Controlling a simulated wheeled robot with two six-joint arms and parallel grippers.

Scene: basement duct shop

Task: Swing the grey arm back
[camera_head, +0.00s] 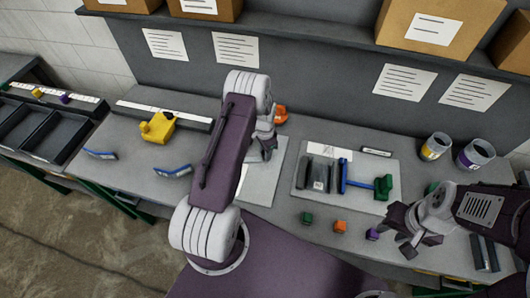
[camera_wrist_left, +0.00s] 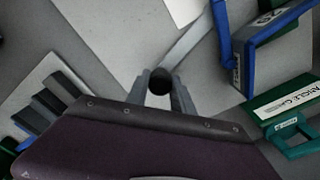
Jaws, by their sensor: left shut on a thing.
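In the left wrist view, a light grey bar (camera_wrist_left: 186,45), which looks like the grey arm, runs from a black round knob (camera_wrist_left: 160,80) up and to the right. My left gripper (camera_wrist_left: 160,92) is shut on that knob, one finger on each side. In the head view my left gripper (camera_head: 264,145) is low over a pale plate (camera_head: 264,185), mostly behind my own forearm, and the grey arm is hidden there. My right gripper (camera_head: 408,243) is at the right, fingers apart and empty, near a small purple block (camera_head: 372,234).
A pale board (camera_head: 307,190) with dark blocks, a blue bar and a green piece (camera_head: 383,187) lies right of centre. Green (camera_head: 307,218) and orange (camera_head: 340,226) blocks lie in front. Two cans (camera_head: 435,147) stand at right. A yellow object (camera_head: 158,127) and blue-handled pieces (camera_head: 173,171) lie left.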

